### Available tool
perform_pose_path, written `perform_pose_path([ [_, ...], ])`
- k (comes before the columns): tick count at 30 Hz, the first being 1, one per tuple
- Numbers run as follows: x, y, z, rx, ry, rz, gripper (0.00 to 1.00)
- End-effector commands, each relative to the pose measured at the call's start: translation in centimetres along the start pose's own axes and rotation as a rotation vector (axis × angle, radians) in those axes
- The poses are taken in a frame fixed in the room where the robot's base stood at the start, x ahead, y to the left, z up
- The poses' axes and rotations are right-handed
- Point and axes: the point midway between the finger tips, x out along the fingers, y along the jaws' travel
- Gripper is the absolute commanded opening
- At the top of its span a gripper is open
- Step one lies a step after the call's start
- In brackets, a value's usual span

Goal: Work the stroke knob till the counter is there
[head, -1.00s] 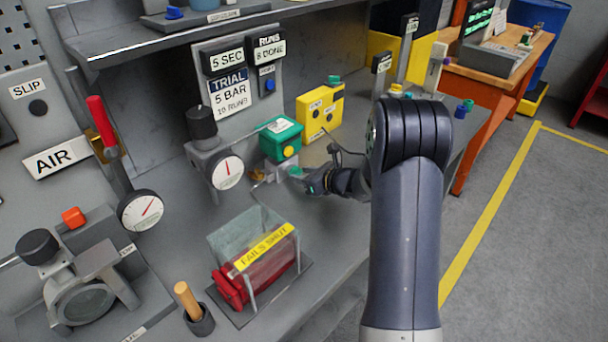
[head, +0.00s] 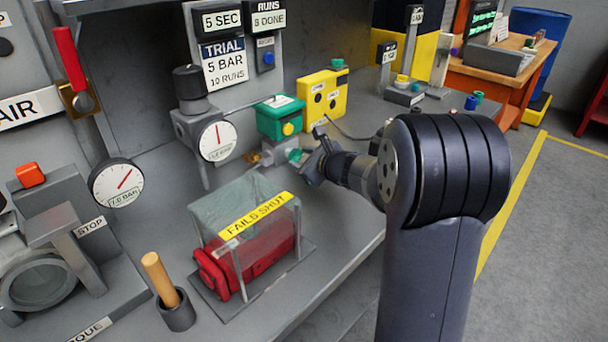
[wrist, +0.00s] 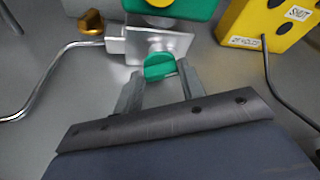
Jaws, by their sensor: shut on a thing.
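A small green knob (wrist: 159,67) sticks out of a metal block (wrist: 160,43) under the green box with a yellow button. In the wrist view my gripper (wrist: 160,80) has one finger on each side of the knob and is shut on it. In the head view my gripper (head: 308,163) is at this knob (head: 296,156), partly hiding it. No stroke label is readable on it. The RUNS counter (head: 268,18) reads 8 DONE. The trial card (head: 225,66) reads 5 BAR, 10 RUNS. Another display (head: 222,20) reads 5 SEC.
The green box (head: 280,119) and a yellow box (head: 321,97) stand behind the knob. A clear cover (head: 235,207) marked FAILS SHUT stands over a red part at the front. A gauge (head: 217,141) is to the left. Cables run beside the knob.

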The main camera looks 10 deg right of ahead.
Motion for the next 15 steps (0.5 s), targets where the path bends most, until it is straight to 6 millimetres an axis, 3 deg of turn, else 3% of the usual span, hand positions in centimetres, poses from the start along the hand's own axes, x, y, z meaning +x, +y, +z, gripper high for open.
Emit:
perform_pose_path([
  [1,0.31,0.52,-0.69,-0.029,-0.003,-0.012,0.15],
  [15,0.21,0.71,-0.45,-0.237,-0.001,-0.097,0.15],
])
